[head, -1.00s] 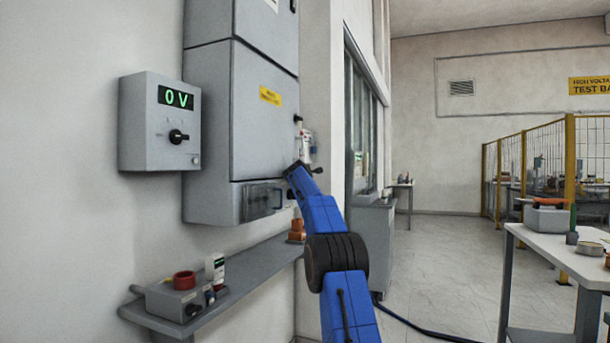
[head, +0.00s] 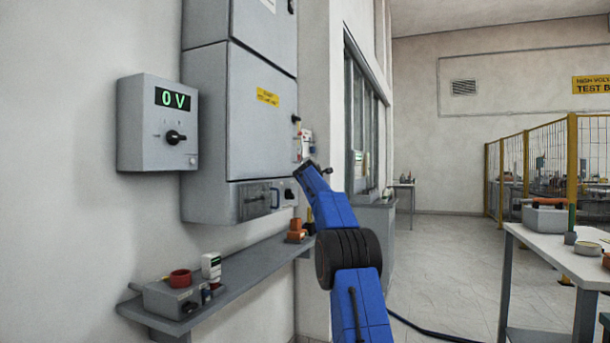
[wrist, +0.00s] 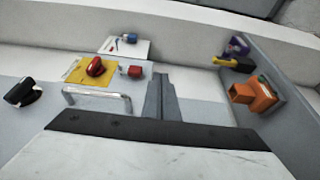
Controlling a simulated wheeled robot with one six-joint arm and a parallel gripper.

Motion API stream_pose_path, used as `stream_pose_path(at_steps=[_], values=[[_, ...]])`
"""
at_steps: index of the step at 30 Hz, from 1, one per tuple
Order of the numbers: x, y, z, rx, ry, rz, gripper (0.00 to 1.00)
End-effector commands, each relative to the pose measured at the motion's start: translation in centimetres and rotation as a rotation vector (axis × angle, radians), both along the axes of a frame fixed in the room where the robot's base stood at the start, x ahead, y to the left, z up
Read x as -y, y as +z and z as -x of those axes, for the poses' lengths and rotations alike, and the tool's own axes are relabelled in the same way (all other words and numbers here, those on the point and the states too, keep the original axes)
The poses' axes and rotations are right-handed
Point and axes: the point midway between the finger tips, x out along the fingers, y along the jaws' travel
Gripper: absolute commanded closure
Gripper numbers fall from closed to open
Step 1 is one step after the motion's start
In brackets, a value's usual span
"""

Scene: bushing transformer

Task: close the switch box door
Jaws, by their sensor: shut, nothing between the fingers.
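The switch box (head: 240,110) is a tall grey cabinet on the left wall. Its large door (head: 262,120), with a yellow label, looks flush with the cabinet; I cannot tell whether it is fully latched. A lower panel (head: 262,199) carries a handle and a dark knob. That view also shows a metal handle (wrist: 97,95) and a red knob (wrist: 96,67) on a yellow plate.
A grey control box (head: 158,125) reading 0 V is on the wall at left. Below the cabinet a shelf (head: 235,272) holds small devices and orange blocks (head: 297,228). A white table (head: 560,245) stands at right. The floor between is mostly clear.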

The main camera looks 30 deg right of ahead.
Motion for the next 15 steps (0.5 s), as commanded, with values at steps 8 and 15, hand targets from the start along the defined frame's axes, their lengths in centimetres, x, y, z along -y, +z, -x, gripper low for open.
stream_pose_path(at_steps=[8,15], values=[[3.0,0.1,4.7,0.0,-0.002,0.0,1.0],[4.5,0.0,6.8,0.001,-0.001,-0.001,1.0]])
